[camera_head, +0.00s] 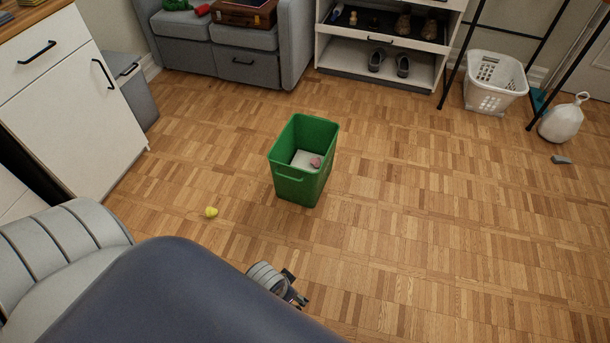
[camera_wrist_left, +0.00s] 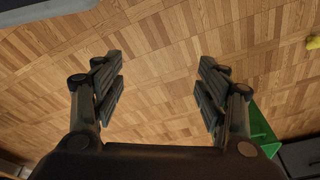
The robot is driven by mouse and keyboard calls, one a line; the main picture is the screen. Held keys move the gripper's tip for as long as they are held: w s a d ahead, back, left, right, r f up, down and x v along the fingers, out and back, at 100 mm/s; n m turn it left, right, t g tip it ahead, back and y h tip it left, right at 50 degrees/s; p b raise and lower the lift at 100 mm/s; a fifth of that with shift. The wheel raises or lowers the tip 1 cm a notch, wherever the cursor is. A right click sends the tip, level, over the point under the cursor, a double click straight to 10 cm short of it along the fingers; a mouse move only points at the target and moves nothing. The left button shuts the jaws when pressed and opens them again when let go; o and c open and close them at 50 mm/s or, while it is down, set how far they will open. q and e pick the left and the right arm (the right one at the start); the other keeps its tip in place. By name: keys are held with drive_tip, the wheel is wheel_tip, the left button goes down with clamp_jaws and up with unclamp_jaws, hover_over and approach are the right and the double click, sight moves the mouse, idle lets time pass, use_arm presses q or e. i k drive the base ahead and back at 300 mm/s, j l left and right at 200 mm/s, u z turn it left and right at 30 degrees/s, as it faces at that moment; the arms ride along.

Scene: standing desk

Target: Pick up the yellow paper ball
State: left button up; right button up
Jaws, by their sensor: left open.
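The small yellow paper ball (camera_head: 211,212) lies on the wooden floor, left of the green bin. It also shows at the right edge of the left wrist view (camera_wrist_left: 313,42), partly cut off. My left gripper (camera_head: 293,289) is in the lower middle of the head view, below and to the right of the ball, apart from it. In the left wrist view my left gripper (camera_wrist_left: 160,88) has its fingers spread wide with only bare floor between them. My arm hides part of the floor in the head view. My right gripper is not in view.
The green bin (camera_head: 303,190) stands upright with a pale item and a pinkish item inside. A white cabinet (camera_head: 60,100) is at the left; a grey sofa (camera_head: 180,60), shoe rack (camera_head: 375,70), white basket (camera_head: 495,80) and white bag (camera_head: 562,122) line the back. Floor around the ball is clear.

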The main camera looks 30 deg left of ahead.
sight(211, 212)
drive_tip(key=u, duration=1.95)
drive_tip(key=i, duration=0.2)
